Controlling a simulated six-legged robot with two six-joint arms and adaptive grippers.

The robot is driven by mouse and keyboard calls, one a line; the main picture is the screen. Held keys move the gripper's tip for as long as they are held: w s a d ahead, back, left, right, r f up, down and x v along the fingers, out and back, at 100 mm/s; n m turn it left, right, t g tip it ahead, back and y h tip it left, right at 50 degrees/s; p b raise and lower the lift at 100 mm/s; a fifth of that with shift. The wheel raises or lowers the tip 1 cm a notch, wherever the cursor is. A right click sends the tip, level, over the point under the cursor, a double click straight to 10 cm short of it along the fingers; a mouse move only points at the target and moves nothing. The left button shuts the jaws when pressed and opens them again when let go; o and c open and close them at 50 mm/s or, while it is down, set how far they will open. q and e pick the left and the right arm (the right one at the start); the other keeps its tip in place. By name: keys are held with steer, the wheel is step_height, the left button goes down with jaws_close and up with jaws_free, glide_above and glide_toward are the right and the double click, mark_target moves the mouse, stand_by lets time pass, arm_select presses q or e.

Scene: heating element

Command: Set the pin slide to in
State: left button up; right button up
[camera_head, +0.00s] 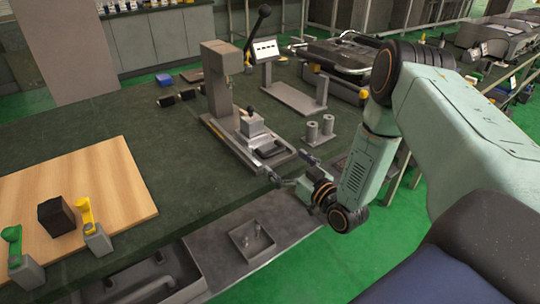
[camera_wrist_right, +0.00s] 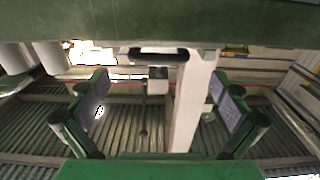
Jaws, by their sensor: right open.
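A grey press (camera_head: 220,85) stands on the bench, with a black-knobbed lever behind its top. On its base plate sits a grey slide block (camera_head: 254,130) with a dark handle (camera_head: 268,151) at its near end; I take this for the pin slide. Whether it is in or out I cannot tell. My right gripper (camera_head: 278,181) is just in front of the base plate's near end. In the wrist view its fingers (camera_wrist_right: 162,112) are spread wide, with a pale bar (camera_wrist_right: 190,100) and a dark handle-like part (camera_wrist_right: 160,55) showing between and beyond them. My left gripper is not in view.
Two grey cylinders (camera_head: 320,128) stand on a small plate right of the press. A sign stand (camera_head: 293,97) is behind them. A wooden board (camera_head: 120,180) lies left, and a grey tray (camera_head: 251,240) lies at the near edge. The dark bench between board and press is clear.

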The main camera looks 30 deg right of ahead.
mark_target(276, 154)
steer(key=w, duration=0.4)
steer(key=shift+b, duration=0.35)
steer(key=shift+w+a, duration=0.15)
steer(key=shift+w, duration=0.45)
steer(key=shift+c, duration=0.4)
steer(key=shift+c, duration=0.8)
steer(key=c, duration=1.4)
steer(key=shift+w+a+f+b, duration=0.1)
steer(key=shift+w+b, duration=0.7)
steer(key=shift+w, duration=0.55)
steer(key=shift+w+b, duration=0.3)
steer(key=shift+w, duration=0.4)
